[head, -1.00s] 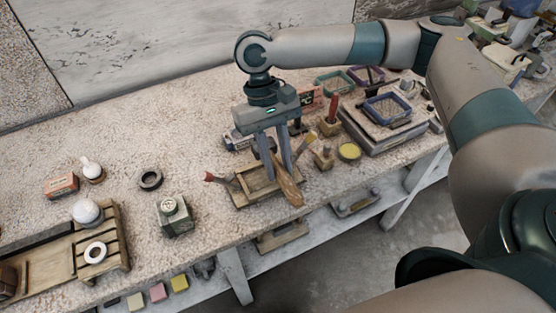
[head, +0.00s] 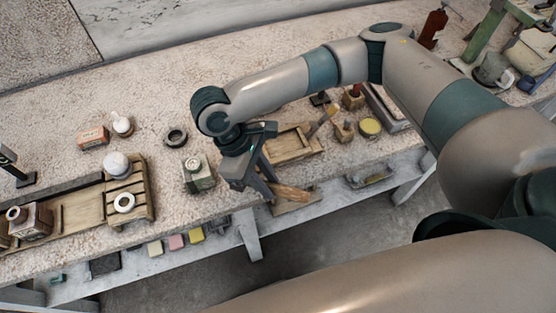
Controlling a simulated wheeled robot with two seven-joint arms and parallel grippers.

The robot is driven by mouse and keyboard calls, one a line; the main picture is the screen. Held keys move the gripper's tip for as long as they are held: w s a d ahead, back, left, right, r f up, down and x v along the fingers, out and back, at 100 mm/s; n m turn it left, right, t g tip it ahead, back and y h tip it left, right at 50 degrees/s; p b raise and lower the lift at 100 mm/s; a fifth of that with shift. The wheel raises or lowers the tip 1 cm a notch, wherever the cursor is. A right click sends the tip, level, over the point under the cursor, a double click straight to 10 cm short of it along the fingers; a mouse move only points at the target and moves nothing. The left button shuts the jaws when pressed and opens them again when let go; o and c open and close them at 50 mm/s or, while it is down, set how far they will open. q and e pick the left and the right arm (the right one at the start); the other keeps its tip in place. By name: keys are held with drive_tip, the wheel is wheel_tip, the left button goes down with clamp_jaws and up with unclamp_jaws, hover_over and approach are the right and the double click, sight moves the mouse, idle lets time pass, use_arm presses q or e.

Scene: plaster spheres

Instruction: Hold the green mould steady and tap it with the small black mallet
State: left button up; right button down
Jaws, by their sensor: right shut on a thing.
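The green mould (head: 198,174), a squarish block with a round pale top, stands upright on the bench near its front edge in the head view. My right gripper (head: 268,188) is just right of it, above the bench's front edge, apart from the mould as far as I can tell. My left gripper is not in view.
A wooden tray (head: 290,146) lies behind my right gripper. Bench between is clear.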

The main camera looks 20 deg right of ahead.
drive_tip(key=s+a+f+n+t+b, duration=0.1)
drive_tip(key=s+a+f+n+t, duration=0.3)
drive_tip(key=a+n, duration=0.3)
drive_tip(key=shift+g+h, duration=0.5)
drive_tip(key=shift+g, duration=0.1)
drive_tip(key=shift+w+f, duration=0.2)
drive_tip(key=shift+w, duration=0.65)
drive_tip(key=shift+w+f, duration=0.15)
drive_tip(key=shift+w, duration=0.7)
drive_tip(key=shift+w+f, duration=0.2)
drive_tip(key=shift+w, duration=0.65)
